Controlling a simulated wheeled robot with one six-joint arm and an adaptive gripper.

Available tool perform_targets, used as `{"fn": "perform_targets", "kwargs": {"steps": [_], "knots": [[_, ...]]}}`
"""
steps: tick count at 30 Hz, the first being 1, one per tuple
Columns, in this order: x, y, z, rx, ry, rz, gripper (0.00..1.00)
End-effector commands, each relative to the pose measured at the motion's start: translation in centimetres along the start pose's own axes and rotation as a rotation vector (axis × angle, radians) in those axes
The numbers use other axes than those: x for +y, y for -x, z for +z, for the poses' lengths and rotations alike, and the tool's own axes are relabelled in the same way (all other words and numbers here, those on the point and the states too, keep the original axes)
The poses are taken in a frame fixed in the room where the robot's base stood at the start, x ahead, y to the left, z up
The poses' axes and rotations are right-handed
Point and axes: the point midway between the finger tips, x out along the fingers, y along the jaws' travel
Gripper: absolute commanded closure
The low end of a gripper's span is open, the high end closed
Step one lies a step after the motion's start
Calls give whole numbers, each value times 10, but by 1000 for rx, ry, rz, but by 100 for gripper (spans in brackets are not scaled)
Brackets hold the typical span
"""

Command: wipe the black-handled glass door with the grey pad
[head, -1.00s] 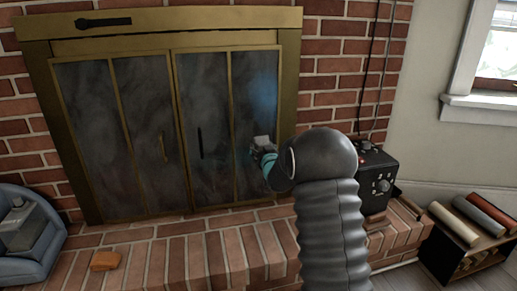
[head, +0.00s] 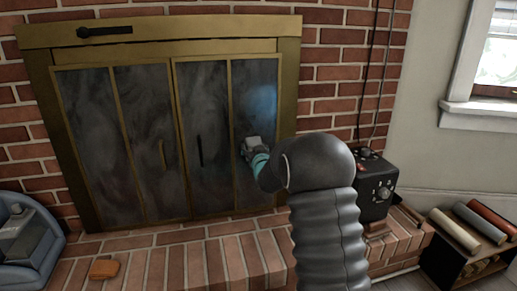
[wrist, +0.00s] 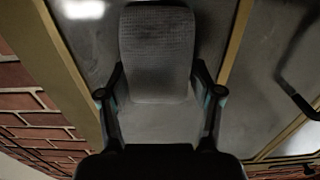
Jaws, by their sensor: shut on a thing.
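The grey pad (head: 254,144) is held in my gripper (head: 259,157), in front of the right pane of the black-handled glass door (head: 215,100). In the wrist view the pad (wrist: 157,55) is a dark grey textured block between the two fingers of my gripper (wrist: 160,95), close to the smudged glass (wrist: 205,30). I cannot tell whether it touches the glass. The door's black handle (head: 200,150) is upright, left of my gripper; it also shows at the right of the wrist view (wrist: 295,98). The glass looks cloudy, with a bluish glow above the pad.
The other glass door (head: 110,120) has a brass handle (head: 162,154). A black box with knobs (head: 372,186) stands on the brick hearth (head: 190,265) to the right. A brown block (head: 104,269) lies on the hearth; a blue bin (head: 45,245) is at left, a roll rack (head: 440,255) at right.

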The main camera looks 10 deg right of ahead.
Motion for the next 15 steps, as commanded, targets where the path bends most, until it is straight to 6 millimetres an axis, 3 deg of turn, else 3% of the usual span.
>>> {"fn": "perform_targets", "kwargs": {"steps": [15], "knots": [[-34, 0, -1, 2, 1, -6, 63]]}}
